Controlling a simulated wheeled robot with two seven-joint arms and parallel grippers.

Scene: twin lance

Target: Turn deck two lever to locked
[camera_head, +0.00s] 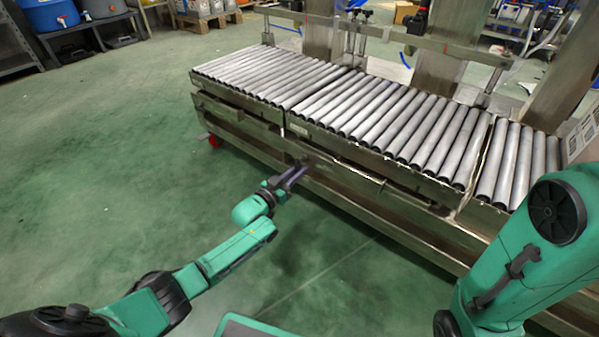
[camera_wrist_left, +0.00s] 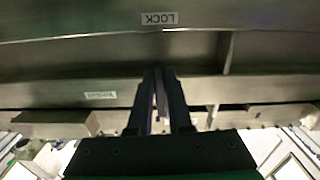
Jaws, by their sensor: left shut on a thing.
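My left gripper (camera_head: 294,175) is at the near side frame of the roller conveyor (camera_head: 290,126), just below the roller bed. In the left wrist view the two dark fingers (camera_wrist_left: 160,90) are shut on a thin grey piece, which I take to be the lever (camera_wrist_left: 160,98). Most of it is hidden between the fingers. A white LOCK label (camera_wrist_left: 159,18) appears upside down on the metal beyond the fingertips. A second, smaller label (camera_wrist_left: 100,95) sits left of the fingers, too blurred to read surely. The lever cannot be made out in the head view. My right gripper is out of view.
The conveyor's metal frame and lower rail (camera_head: 350,222) run diagonally beside my left gripper. Green floor (camera_head: 110,150) is open to the left. A shelf with a blue container (camera_head: 50,14) stands at the far left. A box (camera_head: 582,140) is at the right edge.

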